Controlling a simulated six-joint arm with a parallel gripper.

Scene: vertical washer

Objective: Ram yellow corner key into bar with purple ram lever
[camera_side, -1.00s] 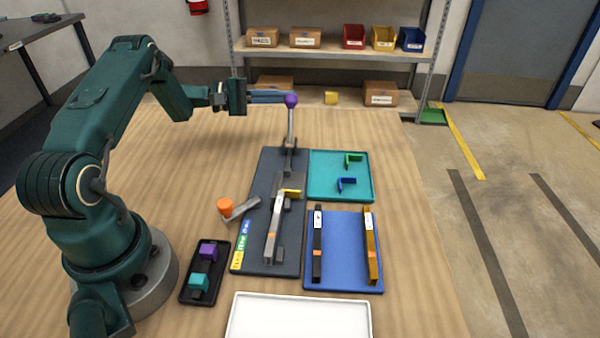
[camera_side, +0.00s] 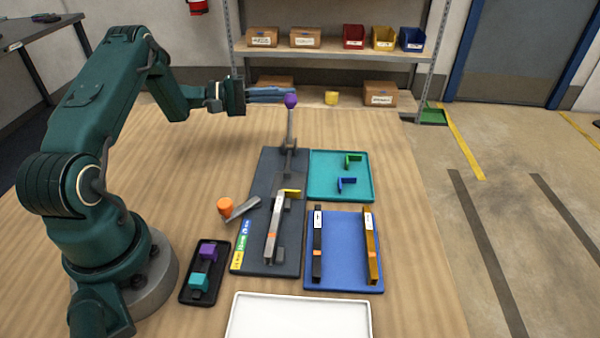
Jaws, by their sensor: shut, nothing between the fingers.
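The purple ball (camera_side: 290,100) tops the upright ram lever (camera_side: 290,128) at the far end of the dark fixture plate (camera_side: 265,185). The yellow corner key (camera_side: 291,191) sits at the far end of the silver bar (camera_side: 275,228) on the plate. How deep the key is in the bar I cannot tell. My gripper (camera_side: 275,95) is shut and empty, pointing right, with its fingers just left of the purple ball. Whether they touch the ball is unclear.
An orange-knobbed lever (camera_side: 225,206) stands left of the plate. A teal tray (camera_side: 340,190) holds green and blue corner keys. A blue tray (camera_side: 343,270) holds a black and a gold bar. A white tray (camera_side: 300,318) is empty. A black block holder (camera_side: 195,290) sits near my base.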

